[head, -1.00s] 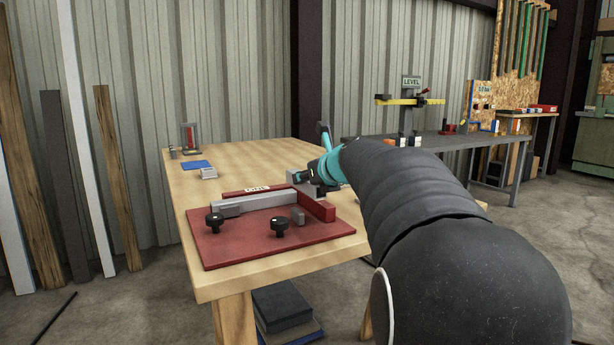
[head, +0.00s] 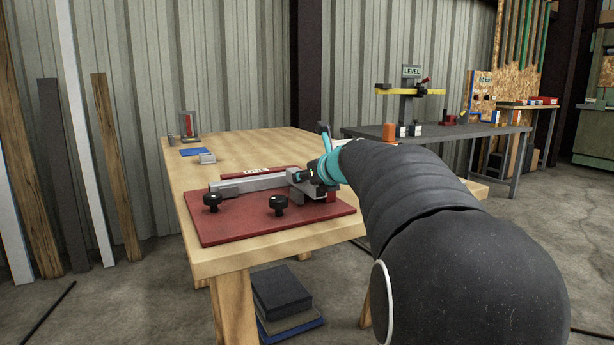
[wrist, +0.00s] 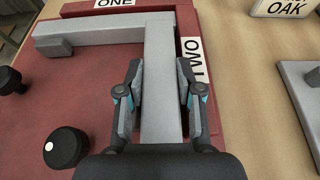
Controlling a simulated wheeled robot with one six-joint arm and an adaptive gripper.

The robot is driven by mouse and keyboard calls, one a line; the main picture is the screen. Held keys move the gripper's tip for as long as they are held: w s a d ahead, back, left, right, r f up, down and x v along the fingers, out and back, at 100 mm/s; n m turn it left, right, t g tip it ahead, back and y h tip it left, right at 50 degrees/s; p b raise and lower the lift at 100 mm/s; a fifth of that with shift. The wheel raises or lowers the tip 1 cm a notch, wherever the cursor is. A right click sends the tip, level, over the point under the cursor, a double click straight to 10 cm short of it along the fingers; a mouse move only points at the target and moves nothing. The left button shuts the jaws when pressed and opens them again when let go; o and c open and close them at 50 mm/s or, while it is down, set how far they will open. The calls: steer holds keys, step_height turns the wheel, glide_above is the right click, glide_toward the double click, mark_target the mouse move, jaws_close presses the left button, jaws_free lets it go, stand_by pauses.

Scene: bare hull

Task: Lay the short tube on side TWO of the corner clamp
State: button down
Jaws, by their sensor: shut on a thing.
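The corner clamp is a red plate (head: 235,230) on the wooden table, with raised red sides labelled ONE (wrist: 115,3) and TWO (wrist: 193,62). A long grey tube (head: 245,183) lies along side ONE; it also shows in the wrist view (wrist: 95,32). My gripper (wrist: 160,92) is shut on the short grey tube (wrist: 160,60), with one finger on each side. In the wrist view the short tube runs alongside the TWO label, its far end by the long tube's end. I cannot tell whether it touches the plate. In the head view my gripper (head: 312,178) partly hides it.
Two black knobs (head: 212,202) (head: 278,205) stand at the clamp's front. A blue pad (head: 194,152) lies farther back. The table's middle is mostly clear.

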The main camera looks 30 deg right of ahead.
steer(key=c, duration=0.7)
jaws_free()
steer(key=v, duration=1.2)
